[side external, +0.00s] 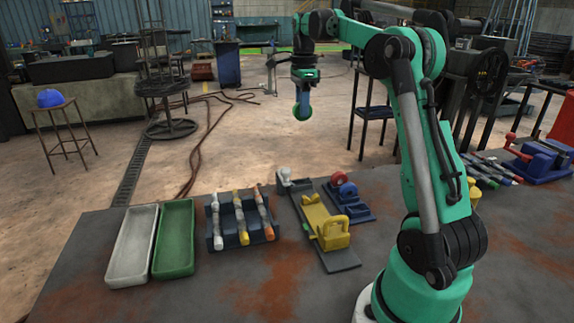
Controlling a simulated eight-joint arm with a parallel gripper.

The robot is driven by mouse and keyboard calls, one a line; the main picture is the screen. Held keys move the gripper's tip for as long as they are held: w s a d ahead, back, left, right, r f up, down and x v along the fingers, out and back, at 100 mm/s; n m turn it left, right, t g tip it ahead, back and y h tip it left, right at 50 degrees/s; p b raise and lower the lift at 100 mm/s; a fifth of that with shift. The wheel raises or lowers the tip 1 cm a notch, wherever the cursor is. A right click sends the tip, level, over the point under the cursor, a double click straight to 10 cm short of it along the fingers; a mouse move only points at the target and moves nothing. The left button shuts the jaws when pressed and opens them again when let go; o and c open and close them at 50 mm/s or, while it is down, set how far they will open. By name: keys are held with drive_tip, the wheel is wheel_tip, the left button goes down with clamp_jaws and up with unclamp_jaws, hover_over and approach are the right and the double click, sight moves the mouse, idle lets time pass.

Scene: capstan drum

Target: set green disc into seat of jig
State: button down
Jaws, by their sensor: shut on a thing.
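My gripper (303,97) is raised above the far side of the table, pointing down.
On the table (240,297), a white tray (132,245), a green tray (175,238) and a dark rack (217,242) of several markers stand to the left. More markers and a blue-red vise (545,160) lie right. The front left is clear.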

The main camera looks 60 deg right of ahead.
wheel_tip(320, 180, down, 18)
drive_tip(key=shift+r, duration=0.25)
idle(0.6)
idle(0.5)
drive_tip(key=c, duration=0.6)
unclamp_jaws()
drive_tip(key=shift+r, duration=2.8)
drive_tip(key=shift+a, duration=0.1)
